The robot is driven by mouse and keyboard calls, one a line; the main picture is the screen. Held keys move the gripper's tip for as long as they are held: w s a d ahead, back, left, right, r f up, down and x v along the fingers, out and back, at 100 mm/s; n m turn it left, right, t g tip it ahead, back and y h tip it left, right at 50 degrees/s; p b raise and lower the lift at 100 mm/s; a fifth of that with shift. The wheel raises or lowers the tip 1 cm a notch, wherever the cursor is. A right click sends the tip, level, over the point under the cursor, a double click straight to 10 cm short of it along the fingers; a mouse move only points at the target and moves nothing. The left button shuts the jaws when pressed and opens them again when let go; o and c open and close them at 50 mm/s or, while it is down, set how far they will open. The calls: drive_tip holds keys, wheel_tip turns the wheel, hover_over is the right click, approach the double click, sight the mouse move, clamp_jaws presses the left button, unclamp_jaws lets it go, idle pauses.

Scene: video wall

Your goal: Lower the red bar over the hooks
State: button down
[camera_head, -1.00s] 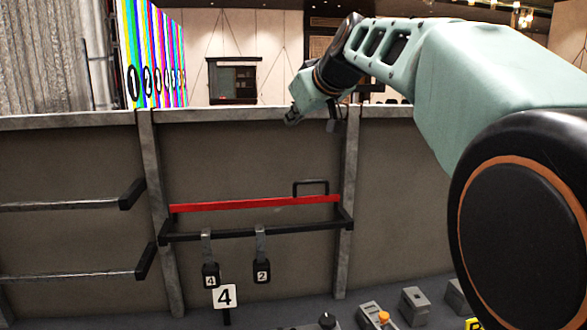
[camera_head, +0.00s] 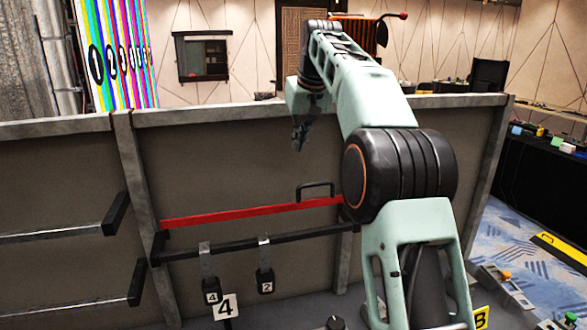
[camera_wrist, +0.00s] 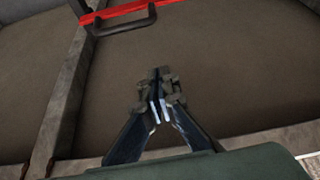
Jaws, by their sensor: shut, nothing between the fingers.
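The red bar (camera_head: 240,214) spans the frame in the head view, raised above a black rail (camera_head: 230,246). A black handle (camera_head: 316,185) stands on the bar's right part. Two hooks, a left hook (camera_head: 207,262) tagged 4 and a right hook (camera_head: 264,255) tagged 2, hang on the rail below the bar. My gripper (camera_head: 299,146) is shut and empty, above the handle in the picture and apart from it. In the wrist view, my gripper (camera_wrist: 157,76) points toward the panel; the red bar (camera_wrist: 135,14) and handle (camera_wrist: 125,24) show at the top left.
Grey posts flank the panel (camera_head: 220,165). Other black-ended rails (camera_head: 117,213) stick out at the left. A number 4 sign (camera_head: 224,307) stands below the hooks. Small grey boxes (camera_head: 513,294) sit at the lower right. A table (camera_head: 545,175) with coloured items stands beyond.

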drive_tip(key=shift+w+d+f+m, duration=0.3)
drive_tip(key=shift+w+d+m, duration=0.15)
drive_tip(key=shift+d, duration=0.15)
drive_tip(key=x, duration=1)
drive_tip(key=shift+s+d+f, duration=0.1)
drive_tip(key=shift+s+f, duration=0.05)
drive_tip(key=shift+s, duration=0.2)
drive_tip(key=shift+s+d+f+b, duration=0.1)
drive_tip(key=shift+s+d+b, duration=0.1)
drive_tip(key=shift+s, duration=0.4)
drive_tip(key=shift+s+d+r+b, duration=0.1)
drive_tip(key=shift+s+b, duration=0.15)
drive_tip(key=shift+s, duration=0.4)
drive_tip(key=shift+s+d+f+b, duration=0.1)
drive_tip(key=shift+s+b, duration=0.1)
drive_tip(key=shift+s, duration=0.4)
drive_tip(key=shift+a+f+b, duration=0.1)
drive_tip(key=shift+f+b, duration=0.1)
drive_tip(key=shift+b, duration=0.4)
